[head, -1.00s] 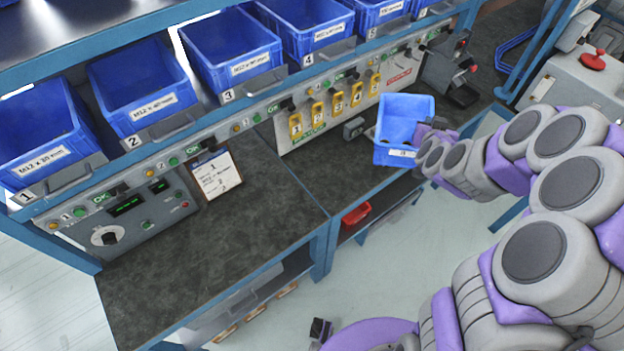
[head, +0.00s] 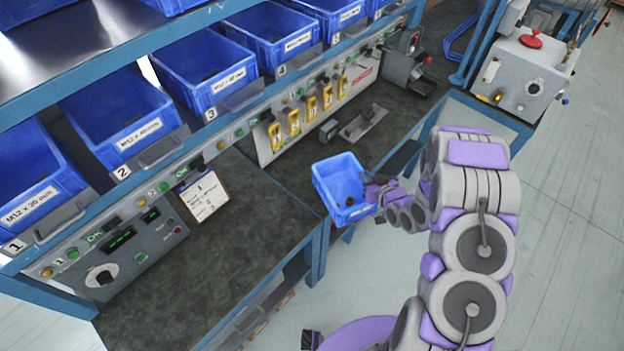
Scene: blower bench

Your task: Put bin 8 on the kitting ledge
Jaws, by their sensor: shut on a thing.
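A small blue open-topped bin (head: 338,178) is held in the air near the front edge of the workbench. My gripper (head: 374,194) is shut on the bin's right side, and the fingertips are partly hidden. The bin is roughly upright, with its opening facing up and a small dark thing inside. A pale label on its front is too small to read, so I cannot confirm its number. No surface is marked as the kitting ledge. The dark bench top (head: 240,242) lies left of the bin.
Several larger blue bins (head: 120,108) stand in a numbered row on the rack. Below them is a control panel (head: 125,245) and a clipboard card (head: 203,196). Yellow tags (head: 310,108) hang behind the bin. A grey machine with a red button (head: 530,75) stands at right.

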